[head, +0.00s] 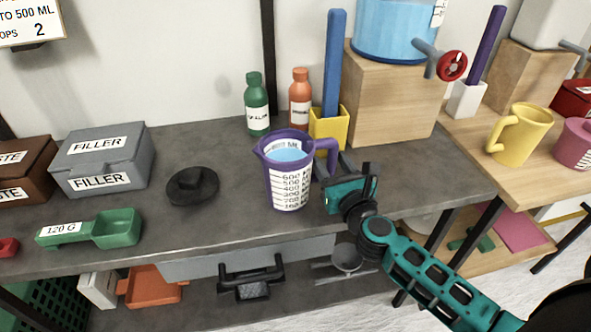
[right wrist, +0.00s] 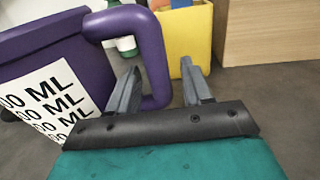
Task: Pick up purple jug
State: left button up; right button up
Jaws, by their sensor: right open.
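The purple jug (head: 291,172) stands upright on the dark grey bench, with a white measuring scale on its front and blue liquid inside. Its handle points right. My right gripper (head: 333,165) is just right of the jug at handle height. In the right wrist view the jug (right wrist: 40,55) fills the left side. There my open right gripper (right wrist: 160,80) has its left finger by the handle (right wrist: 155,60) and its right finger to the right of it. I cannot tell whether the fingers touch the handle. My left gripper is not in view.
Behind the jug stand a yellow holder (head: 329,129) with a blue stick, an orange bottle (head: 300,98) and a green bottle (head: 257,105). A wooden block (head: 392,103) bears a blue tank. A black round lid (head: 192,186) and green scoop (head: 118,228) lie left, with bench free between.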

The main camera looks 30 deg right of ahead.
jog(key=shift+w, duration=0.2)
jog(key=shift+c, duration=0.5)
grip_shut()
jog(key=shift+r, duration=0.15)
